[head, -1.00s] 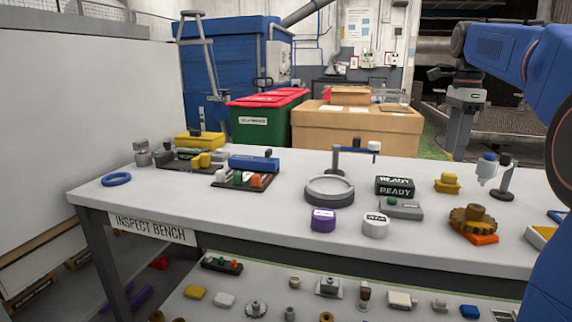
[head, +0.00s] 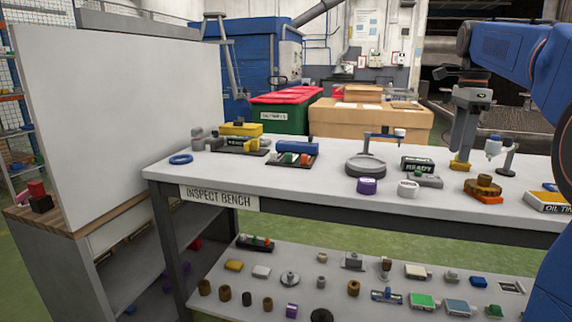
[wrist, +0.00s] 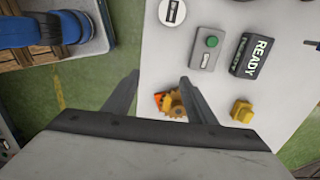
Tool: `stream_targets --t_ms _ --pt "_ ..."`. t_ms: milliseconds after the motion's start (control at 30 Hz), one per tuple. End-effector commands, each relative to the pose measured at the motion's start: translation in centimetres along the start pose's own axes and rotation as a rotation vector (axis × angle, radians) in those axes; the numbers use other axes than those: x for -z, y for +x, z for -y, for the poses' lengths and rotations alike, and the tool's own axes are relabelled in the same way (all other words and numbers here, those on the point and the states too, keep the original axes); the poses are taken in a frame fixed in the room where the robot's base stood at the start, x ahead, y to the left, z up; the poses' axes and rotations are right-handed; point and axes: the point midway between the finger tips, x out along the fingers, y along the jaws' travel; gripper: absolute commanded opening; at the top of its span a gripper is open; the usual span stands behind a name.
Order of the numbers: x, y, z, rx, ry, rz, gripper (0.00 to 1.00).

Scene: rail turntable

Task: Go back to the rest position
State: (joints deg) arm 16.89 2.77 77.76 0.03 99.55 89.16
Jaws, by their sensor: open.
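My gripper (head: 462,152) hangs from my blue arm at the right of the head view, fingers down. In the picture it overlaps a small yellow part (head: 459,165) on the inspect bench (head: 330,192). The right finger is close in the picture to a brown gear on an orange base (wrist: 172,104). The yellow part also shows in the wrist view (wrist: 241,111), to the right of the fingers. The height of the fingers above the bench cannot be told.
The lower shelf (head: 262,290) holds several small parts. A white panel (head: 115,120) rises at the left. Green floor lies beyond.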

Motion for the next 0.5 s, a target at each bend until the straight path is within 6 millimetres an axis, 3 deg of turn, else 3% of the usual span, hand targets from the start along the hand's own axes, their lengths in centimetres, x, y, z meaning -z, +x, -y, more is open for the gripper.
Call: stream_targets --t_ms 500 --pt "-1.8 1.4 -3.7 0.046 -0.203 -0.004 0.51"
